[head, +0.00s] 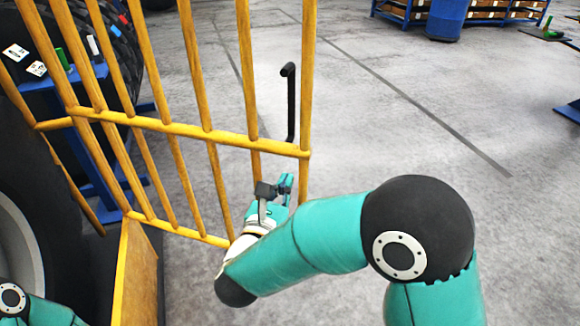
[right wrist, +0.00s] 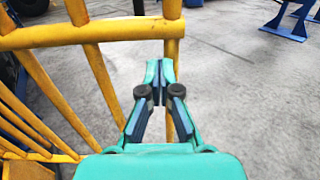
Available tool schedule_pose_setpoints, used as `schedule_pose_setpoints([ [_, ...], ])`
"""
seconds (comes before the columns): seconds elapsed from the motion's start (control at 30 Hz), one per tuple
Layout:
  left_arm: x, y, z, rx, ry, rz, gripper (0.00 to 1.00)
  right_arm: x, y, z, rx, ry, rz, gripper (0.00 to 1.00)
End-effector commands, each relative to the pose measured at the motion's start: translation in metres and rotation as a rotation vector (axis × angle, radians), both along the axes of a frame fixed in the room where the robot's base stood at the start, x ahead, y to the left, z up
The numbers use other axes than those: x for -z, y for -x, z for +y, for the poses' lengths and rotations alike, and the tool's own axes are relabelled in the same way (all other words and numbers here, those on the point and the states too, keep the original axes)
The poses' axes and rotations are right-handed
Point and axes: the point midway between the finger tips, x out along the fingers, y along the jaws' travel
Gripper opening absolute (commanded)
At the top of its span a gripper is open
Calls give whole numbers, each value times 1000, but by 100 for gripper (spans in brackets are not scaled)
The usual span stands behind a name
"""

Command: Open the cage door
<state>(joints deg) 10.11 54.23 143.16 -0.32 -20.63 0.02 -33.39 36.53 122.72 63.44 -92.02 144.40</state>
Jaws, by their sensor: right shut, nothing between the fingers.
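The cage door (head: 190,130) is a yellow barred panel on the left and middle of the head view. Its end post (head: 306,80) is at its right side. A black upright handle (head: 291,100) is near that post, above my gripper. My right gripper (head: 286,185) is shut and empty, below the door's middle rail. In the right wrist view, my fingertips (right wrist: 159,68) are together in front of the end post, just under the yellow rail (right wrist: 95,32). I cannot tell whether they touch the post. My left gripper is out of view; only part of my left arm shows.
Large black tyres (head: 20,185) and a blue stand (head: 85,75) are behind the bars on the left. A blue rack (head: 405,12) and blue bin (head: 446,18) stand far back right. The grey floor (head: 400,110) right of the door is clear.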

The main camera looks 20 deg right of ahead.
Motion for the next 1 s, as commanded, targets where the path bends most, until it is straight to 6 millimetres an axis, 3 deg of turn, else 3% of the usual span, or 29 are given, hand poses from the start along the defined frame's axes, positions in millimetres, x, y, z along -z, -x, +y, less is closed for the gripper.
schedule_pose_setpoints([
  [0.3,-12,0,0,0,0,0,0,-1,-33,-23,0,2,1,0],
  [0.8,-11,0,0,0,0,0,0,1,-38,-25,-2,2,1,0],
  [1.0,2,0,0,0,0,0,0,4,-53,-35,-30,-2,-1,0],
])
